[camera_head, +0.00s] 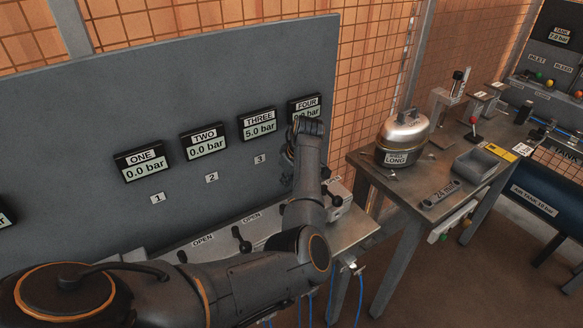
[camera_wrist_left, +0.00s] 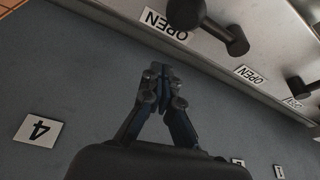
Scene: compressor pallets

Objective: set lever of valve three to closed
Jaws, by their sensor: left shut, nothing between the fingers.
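My left gripper (camera_wrist_left: 163,76) is shut and empty, apart from the lever and in front of the grey panel. In the head view my left arm covers the valve three area, and the fingertips are hard to make out. The THREE display (camera_head: 258,124) reads 5.0 bar. My right gripper is not in view.
Other black levers stand along the ledge, at valve two (camera_head: 241,238) and at the right end (camera_head: 336,200). Displays ONE (camera_head: 145,164) and TWO (camera_head: 205,142) read 0.0 bar. A metal table (camera_head: 405,190) with a shell (camera_head: 403,135) stands to the right.

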